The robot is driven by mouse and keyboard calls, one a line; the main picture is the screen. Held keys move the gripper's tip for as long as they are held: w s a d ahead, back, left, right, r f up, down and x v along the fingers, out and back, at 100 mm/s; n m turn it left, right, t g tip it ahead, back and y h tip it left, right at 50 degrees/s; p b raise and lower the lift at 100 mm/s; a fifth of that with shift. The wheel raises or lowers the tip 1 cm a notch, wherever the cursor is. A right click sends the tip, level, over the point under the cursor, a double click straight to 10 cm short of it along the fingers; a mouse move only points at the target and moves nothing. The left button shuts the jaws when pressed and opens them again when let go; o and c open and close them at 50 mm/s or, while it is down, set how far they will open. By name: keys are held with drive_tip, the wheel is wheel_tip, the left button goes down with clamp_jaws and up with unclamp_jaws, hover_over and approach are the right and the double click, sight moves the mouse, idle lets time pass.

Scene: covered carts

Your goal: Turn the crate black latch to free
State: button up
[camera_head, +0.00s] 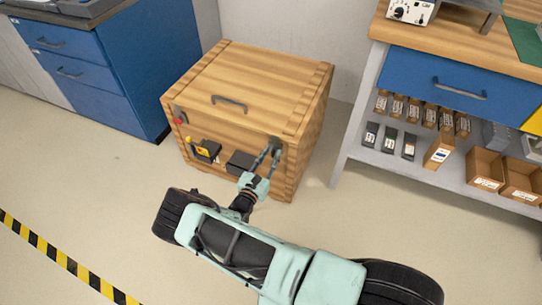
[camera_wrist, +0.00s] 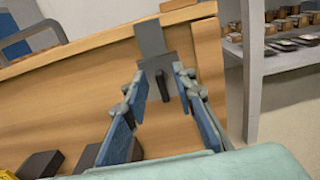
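The wooden crate (camera_head: 225,75) stands on the floor against the wall, its lid down. The black latch (camera_wrist: 163,88) is a small dark tab on a grey metal plate at the crate's upper right front; in the wrist view it points roughly downward. My gripper (camera_head: 270,150) reaches the crate's front at that latch. In the wrist view my gripper (camera_wrist: 164,80) has its two fingers apart, one on each side of the tab, with gaps visible. Whether a fingertip touches the plate cannot be told. In the head view the fingers partly cover the latch.
A red-knobbed latch (camera_head: 180,118) is on the crate's left front. A yellow-and-black item (camera_head: 206,150) and a dark box (camera_head: 240,163) are on the front face. Blue drawers (camera_head: 90,70) stand left; a workbench with shelf (camera_head: 390,165) stands right. Floor in front is open.

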drive_tip(key=shift+w, duration=0.2)
drive_tip(key=shift+c, duration=0.4)
clamp_jaws()
